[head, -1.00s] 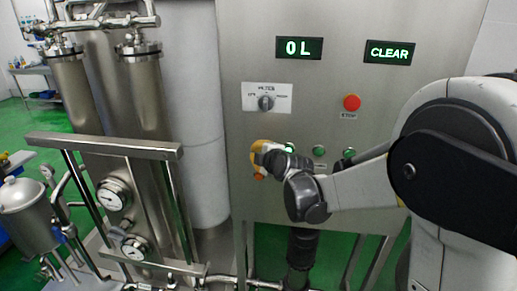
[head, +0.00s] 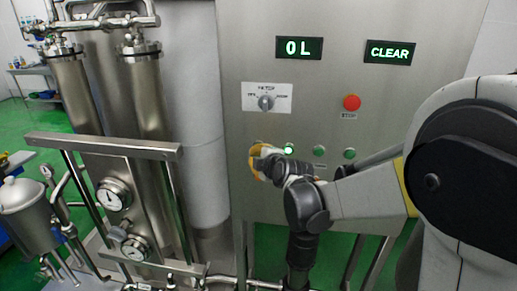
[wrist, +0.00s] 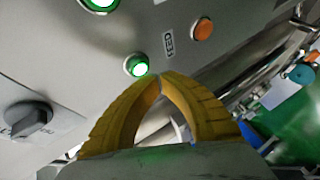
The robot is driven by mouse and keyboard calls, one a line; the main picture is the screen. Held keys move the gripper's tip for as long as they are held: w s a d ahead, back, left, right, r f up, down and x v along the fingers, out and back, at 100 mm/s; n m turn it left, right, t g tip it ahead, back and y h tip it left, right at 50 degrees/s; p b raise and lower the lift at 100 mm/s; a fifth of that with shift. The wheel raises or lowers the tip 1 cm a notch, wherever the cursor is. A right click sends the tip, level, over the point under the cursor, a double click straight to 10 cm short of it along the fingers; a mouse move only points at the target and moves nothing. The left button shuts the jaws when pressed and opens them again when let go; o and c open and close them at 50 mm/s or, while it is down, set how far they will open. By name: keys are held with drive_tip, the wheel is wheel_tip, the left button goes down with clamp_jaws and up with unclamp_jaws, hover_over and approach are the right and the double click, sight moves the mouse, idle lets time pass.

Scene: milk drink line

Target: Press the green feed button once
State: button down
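The green feed button (wrist: 137,65) shows in the wrist view with a bright centre, beside a small label (wrist: 168,44) that seems to read FEED. My gripper (wrist: 160,77) has its two yellow fingers meeting at the tips, with nothing between them. In that view the tips lie just beside the button's lower right edge; whether they touch it I cannot tell.
A bright green button (head: 288,149) and two more green buttons (head: 319,151) (head: 349,154) continue the row. A red stop button (head: 352,103) and a knob (head: 266,103) sit above. An orange button (wrist: 202,29) is near the feed button. Displays read 0 L (head: 299,48) and CLEAR (head: 390,52).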

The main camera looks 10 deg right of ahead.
drive_tip(key=s, duration=0.1)
drive_tip(key=s+a, duration=0.1)
drive_tip(key=s, duration=0.2)
drive_tip(key=shift+s+a, duration=0.25)
idle(0.5)
drive_tip(key=s+d+f+m+g+h+b, duration=0.1)
drive_tip(key=s+d+f+m+g+b, duration=0.1)
drive_tip(key=s+m, duration=0.4)
drive_tip(key=s+d+f+m+g+h+b, duration=0.1)
drive_tip(key=s+d+f+m+b, duration=0.4)
drive_tip(key=s, duration=0.9)
drive_tip(key=s+d+f+m+g+h+b, duration=0.1)
drive_tip(key=s+d+f+m+g+b, duration=0.2)
drive_tip(key=s+f+m, duration=0.3)
drive_tip(key=s+f+b, duration=0.1)
drive_tip(key=s, duration=0.4)
drive_tip(key=shift+d+f+m, duration=0.25)
drive_tip(key=shift+m, duration=0.15)
